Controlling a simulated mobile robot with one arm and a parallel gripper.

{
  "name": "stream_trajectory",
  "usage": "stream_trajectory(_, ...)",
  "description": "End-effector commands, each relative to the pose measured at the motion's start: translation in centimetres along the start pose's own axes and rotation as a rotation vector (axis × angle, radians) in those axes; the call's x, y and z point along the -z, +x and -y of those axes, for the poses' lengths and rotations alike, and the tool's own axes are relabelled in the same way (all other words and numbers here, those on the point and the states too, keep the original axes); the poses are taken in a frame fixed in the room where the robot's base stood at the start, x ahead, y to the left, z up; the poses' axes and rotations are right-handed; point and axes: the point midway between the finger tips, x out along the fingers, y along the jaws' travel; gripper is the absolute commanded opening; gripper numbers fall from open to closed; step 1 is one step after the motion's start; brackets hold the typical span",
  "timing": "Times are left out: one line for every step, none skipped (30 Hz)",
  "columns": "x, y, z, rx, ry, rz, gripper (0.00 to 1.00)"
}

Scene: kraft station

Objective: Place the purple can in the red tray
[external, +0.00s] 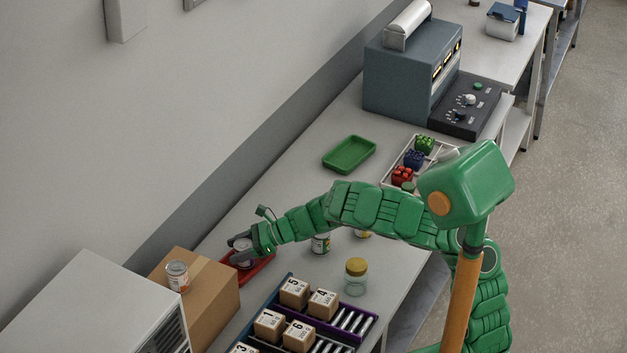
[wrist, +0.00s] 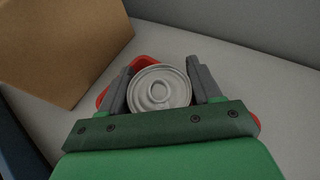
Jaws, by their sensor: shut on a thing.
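My gripper (external: 241,247) is shut on a can (wrist: 160,88), whose silver lid faces the camera between the two grey fingers in the wrist view. The can's side is mostly hidden, so I cannot make out its purple colour. The red tray (external: 264,266) is beneath the gripper and the can. Its rim also shows in the wrist view (wrist: 103,97), behind and beside the fingers. The can is within or just above the tray; I cannot tell whether it touches the tray floor.
A cardboard box (external: 215,297) with a can (external: 177,276) on top stands close left of the tray. Another can (external: 320,244) and a yellow-lidded jar (external: 355,278) are to the right. A rack of numbered boxes (external: 270,325) lies in front. A green tray (external: 349,153) sits farther back.

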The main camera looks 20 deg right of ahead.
Motion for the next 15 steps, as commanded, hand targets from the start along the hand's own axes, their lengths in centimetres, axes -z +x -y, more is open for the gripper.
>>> stream_trajectory(0.22,0.12,-0.01,0.0,0.002,0.001,0.28)
stream_trajectory(0.3,0.14,0.0,0.0,0.002,0.001,0.28)
stream_trajectory(0.37,0.16,0.02,0.0,0.002,0.001,0.28)
stream_trajectory(0.4,0.16,0.03,0.001,0.002,0.001,0.28)
stream_trajectory(0.41,0.17,0.03,0.001,0.002,0.001,0.28)
stream_trajectory(0.42,0.16,0.04,0.001,0.001,0.001,0.28)
stream_trajectory(0.41,0.15,0.04,0.001,0.001,0.001,0.28)
stream_trajectory(0.41,0.15,0.04,0.001,0.001,0.001,0.28)
stream_trajectory(0.41,0.15,0.04,0.001,0.001,0.001,0.28)
stream_trajectory(0.41,0.15,0.04,0.001,0.001,0.0,0.28)
stream_trajectory(0.42,0.15,0.05,0.001,0.001,0.0,0.28)
stream_trajectory(0.46,0.16,0.04,0.001,0.001,0.0,0.28)
stream_trajectory(0.54,0.19,0.04,0.001,0.001,0.0,0.28)
stream_trajectory(0.61,0.22,0.04,0.001,0.001,-0.001,0.28)
stream_trajectory(0.72,0.26,0.04,0.001,0.001,-0.001,0.28)
